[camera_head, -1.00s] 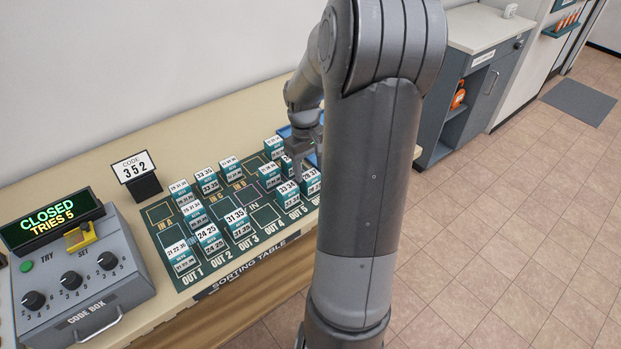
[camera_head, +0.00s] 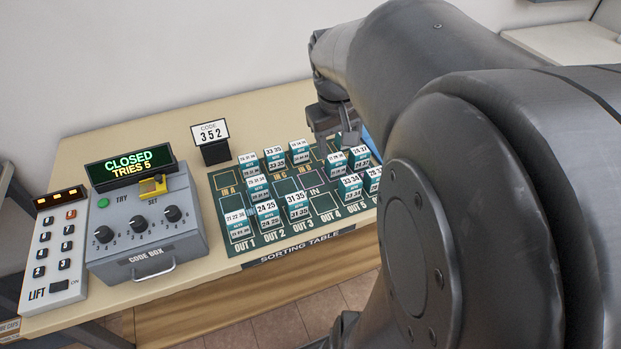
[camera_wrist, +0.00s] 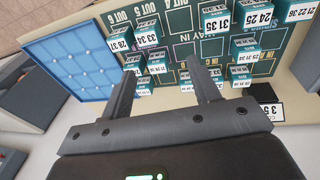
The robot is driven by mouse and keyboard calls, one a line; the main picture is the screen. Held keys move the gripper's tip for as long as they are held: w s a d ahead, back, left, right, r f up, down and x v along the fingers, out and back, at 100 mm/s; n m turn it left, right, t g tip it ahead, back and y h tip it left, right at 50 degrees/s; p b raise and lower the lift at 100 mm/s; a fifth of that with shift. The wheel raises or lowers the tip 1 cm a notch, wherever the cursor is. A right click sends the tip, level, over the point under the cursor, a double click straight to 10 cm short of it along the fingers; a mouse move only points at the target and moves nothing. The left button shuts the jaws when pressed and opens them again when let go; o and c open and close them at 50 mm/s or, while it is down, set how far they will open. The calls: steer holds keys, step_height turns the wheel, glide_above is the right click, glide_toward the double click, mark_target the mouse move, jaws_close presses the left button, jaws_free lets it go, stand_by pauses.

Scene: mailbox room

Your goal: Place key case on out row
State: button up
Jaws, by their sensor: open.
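Several key cases, small teal boxes with white numbered tops, stand on the green sorting mat (camera_head: 325,203). One marked 31 35 (camera_head: 297,205) stands in the front row, by the OUT labels; one marked 33 35 (camera_head: 275,158) stands at the back. My gripper (camera_wrist: 163,80) is open and empty in the wrist view, its fingers pointing toward the mat. A case (camera_wrist: 157,62) shows beyond and between the fingertips; I cannot tell how far below. In the head view my gripper (camera_head: 340,135) is above the mat's back right part, partly hidden by my arm. The mat's right end is hidden too.
A blue tray (camera_wrist: 62,50) lies beside the mat's OUT 6 end. A code card reading 352 (camera_head: 212,140) stands behind the mat. The code box (camera_head: 145,235), showing CLOSED TRIES 5, and the lift panel (camera_head: 57,245) fill the table's left side.

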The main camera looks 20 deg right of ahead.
steer(key=s+a+r+t+y, duration=0.1)
steer(key=s+a+t, duration=0.3)
steer(key=s+a, duration=0.7)
steer(key=shift+r+y, duration=0.4)
steer(key=shift+r, duration=0.5)
steer(key=shift+s, duration=0.1)
